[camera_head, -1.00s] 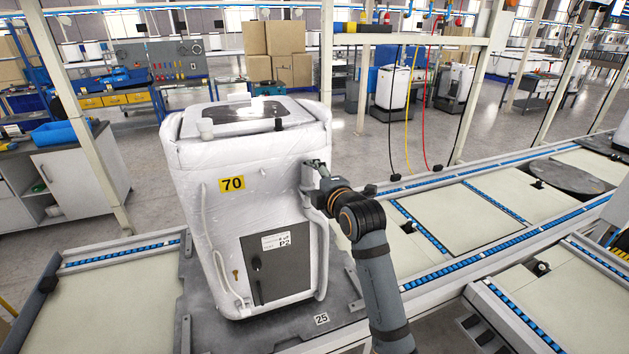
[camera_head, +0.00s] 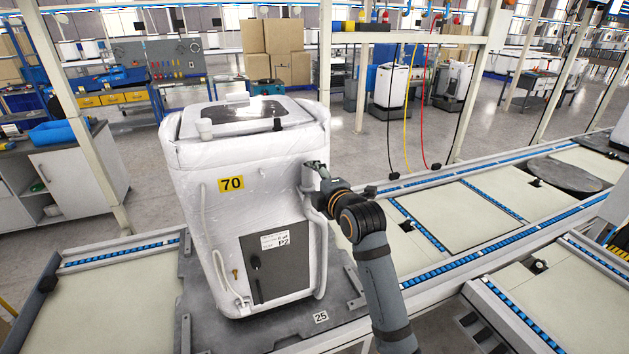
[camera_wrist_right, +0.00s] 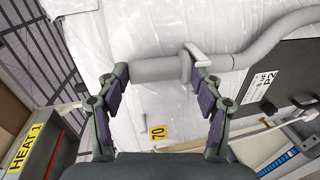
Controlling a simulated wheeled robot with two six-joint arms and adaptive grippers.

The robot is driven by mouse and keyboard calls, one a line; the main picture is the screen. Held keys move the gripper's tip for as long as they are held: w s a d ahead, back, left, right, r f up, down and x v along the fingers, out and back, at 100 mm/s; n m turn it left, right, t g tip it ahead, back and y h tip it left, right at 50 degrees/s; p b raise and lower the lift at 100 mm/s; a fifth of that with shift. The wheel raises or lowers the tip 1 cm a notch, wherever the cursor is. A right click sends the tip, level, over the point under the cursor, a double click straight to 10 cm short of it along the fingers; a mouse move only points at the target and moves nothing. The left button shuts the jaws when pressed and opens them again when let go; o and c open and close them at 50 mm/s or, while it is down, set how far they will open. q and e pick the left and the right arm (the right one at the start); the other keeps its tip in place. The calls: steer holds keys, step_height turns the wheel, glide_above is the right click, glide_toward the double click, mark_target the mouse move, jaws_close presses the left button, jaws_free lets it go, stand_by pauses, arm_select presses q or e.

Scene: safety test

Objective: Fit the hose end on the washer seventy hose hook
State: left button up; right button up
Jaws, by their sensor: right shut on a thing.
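Washer seventy (camera_head: 255,215) is a white, plastic-wrapped machine with a yellow 70 label (camera_head: 231,184), upright on a grey pallet. My right gripper (camera_head: 315,168) is at its upper right side. In the right wrist view my right gripper (camera_wrist_right: 160,76) is shut on the end of a grey hose (camera_wrist_right: 157,69), one finger at each side. The hose (camera_wrist_right: 268,40) runs on to the right along the washer. A small white hook (camera_wrist_right: 198,51) stands close by the right finger, beside the hose; whether the hose end sits on it I cannot tell. My left gripper is not in view.
The washer's pallet (camera_head: 345,328), marked 25, sits on the conveyor line. Flat conveyor panels (camera_head: 455,222) lie to the right. Black, yellow and red cables (camera_head: 407,110) hang behind my right arm. A workbench (camera_head: 120,95) and cardboard boxes (camera_head: 268,38) stand farther back.

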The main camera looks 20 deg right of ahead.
steer(key=o, duration=1.2)
steer(key=shift+f, duration=0.1)
steer(key=v, duration=1.2)
